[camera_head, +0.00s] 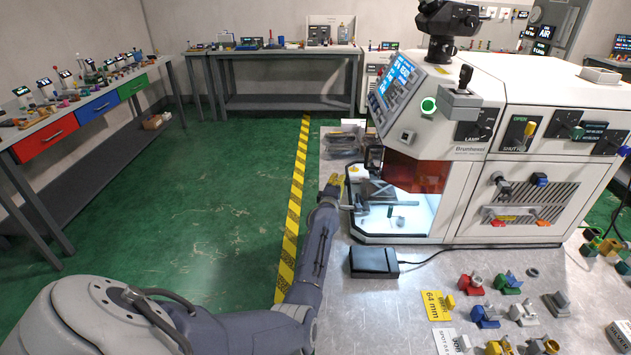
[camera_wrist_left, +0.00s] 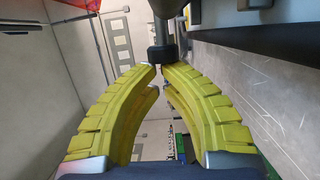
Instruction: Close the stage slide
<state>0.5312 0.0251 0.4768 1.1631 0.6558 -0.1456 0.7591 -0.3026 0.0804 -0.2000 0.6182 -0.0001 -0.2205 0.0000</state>
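The machine's lit open bay (camera_head: 405,212) is at the centre right of the head view. The stage slide (camera_head: 378,190), a grey metal piece, shows at its left opening. My left arm reaches up to this side, and my yellow-fingered left gripper (camera_head: 338,182) is just left of the stage. In the left wrist view, the fingertips (camera_wrist_left: 160,70) are close together with a narrow gap. They meet the lower end of a grey rod with a black collar (camera_wrist_left: 162,53). Whether they grip it or only touch it is unclear. My right gripper is not in view.
The white machine (camera_head: 470,130) fills the right side of the bench. A black box with a cable (camera_head: 373,262) sits in front of it. Coloured parts (camera_head: 485,316) and a yellow card (camera_head: 437,305) lie front right. Floor left of the bench is clear.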

